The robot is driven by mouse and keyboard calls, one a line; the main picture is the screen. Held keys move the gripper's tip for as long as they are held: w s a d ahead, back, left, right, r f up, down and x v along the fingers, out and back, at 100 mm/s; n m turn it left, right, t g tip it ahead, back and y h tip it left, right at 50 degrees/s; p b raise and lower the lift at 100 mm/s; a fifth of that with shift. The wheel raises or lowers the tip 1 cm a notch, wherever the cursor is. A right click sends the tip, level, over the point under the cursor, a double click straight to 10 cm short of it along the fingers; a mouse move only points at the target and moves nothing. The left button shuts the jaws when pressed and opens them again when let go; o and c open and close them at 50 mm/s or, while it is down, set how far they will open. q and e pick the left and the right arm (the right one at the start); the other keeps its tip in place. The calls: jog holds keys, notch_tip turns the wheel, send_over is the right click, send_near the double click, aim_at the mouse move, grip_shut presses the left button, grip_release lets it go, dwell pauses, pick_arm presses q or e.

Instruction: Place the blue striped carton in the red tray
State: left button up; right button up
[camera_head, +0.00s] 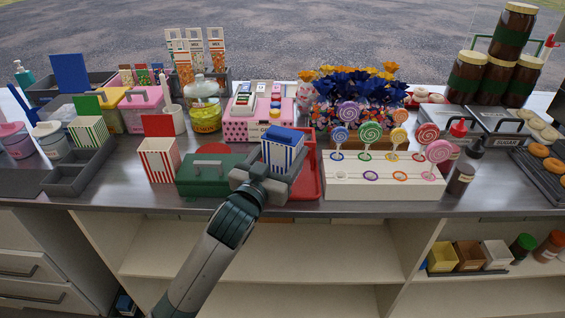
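The blue striped carton (281,156) has blue and white stripes and a blue top, and stands roughly upright at the middle of the counter. My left gripper (272,178) reaches up from the lower left, with its fingers on either side of the carton's lower part, apparently shut on it. The red tray (313,178) lies around and under the gripper and carton. Its right side shows, while the gripper and carton hide much of the rest. I cannot tell whether the carton's base touches the tray. My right gripper is not in view.
A green box (205,177) stands close left of the gripper, with a red striped carton (158,160) beyond it. A white lollipop stand (385,187) is close right of the tray. A pink cash register (258,122) stands behind. A green striped carton (88,132) is far left.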

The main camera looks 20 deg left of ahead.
aim_at(278, 170)
pick_arm(q)
notch_tip(278, 170, down, 3)
jog(key=shift+f, duration=0.2)
jog(key=shift+f, duration=0.1)
jog(key=o, duration=1.3)
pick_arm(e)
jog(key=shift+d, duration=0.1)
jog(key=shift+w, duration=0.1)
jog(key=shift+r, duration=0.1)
pick_arm(q)
jog(key=shift+s, duration=0.6)
jog(key=shift+s+a+b, duration=0.15)
jog(key=shift+s+a, duration=0.05)
jog(key=shift+s, duration=1.6)
jog(key=shift+s+a+b, duration=0.2)
jog(key=shift+s+a, duration=0.05)
jog(key=shift+s, duration=1.55)
jog(key=shift+s+a+b, duration=0.15)
jog(key=shift+s+a, duration=0.05)
jog(key=shift+s, duration=1.6)
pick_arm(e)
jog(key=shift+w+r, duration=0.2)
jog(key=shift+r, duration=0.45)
